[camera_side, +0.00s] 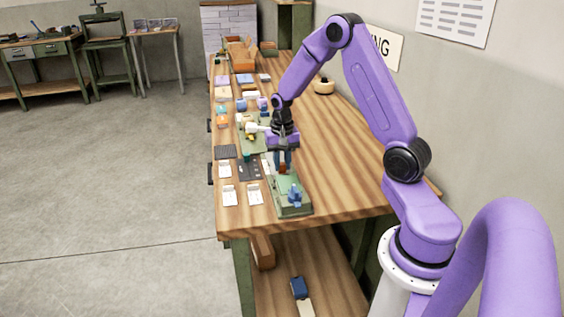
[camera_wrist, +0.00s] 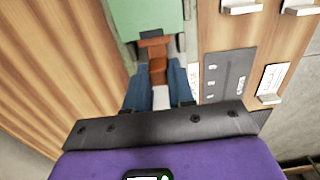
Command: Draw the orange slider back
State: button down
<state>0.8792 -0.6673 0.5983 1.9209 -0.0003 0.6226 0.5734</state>
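The orange slider (camera_wrist: 157,70) shows in the wrist view as an orange-brown stem with a crossbar at its far end, beside the end of a green body (camera_wrist: 147,17). My gripper (camera_wrist: 158,76) has its two blue fingers on either side of the stem, with no clear gap seen between fingers and stem. In the side view my gripper (camera_side: 284,164) points down at the back end of the green device (camera_side: 291,205), and the orange slider (camera_side: 283,169) is a small patch at the fingertips. The fingertips' contact faces are hidden.
The green device stands at the near end of the long wooden table (camera_side: 335,170). Left of it are a dark panel (camera_side: 249,169) and white cards (camera_side: 228,196). A green tray (camera_side: 254,138) with small items lies behind. The table's right side is largely clear.

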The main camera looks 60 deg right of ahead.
jog(key=w+d, duration=0.7)
jog(key=w, duration=0.1)
jog(key=shift+d, duration=0.35)
jog(key=shift+w+d+r, duration=0.1)
jog(key=shift+w+d, duration=0.3)
jog(key=shift+d, duration=0.05)
jog(key=c, duration=1)
grip_release()
jog(key=shift+o, duration=0.2)
notch_tip(320, 180, up, 17)
jog(key=shift+r, duration=0.15)
jog(key=shift+s, duration=0.1)
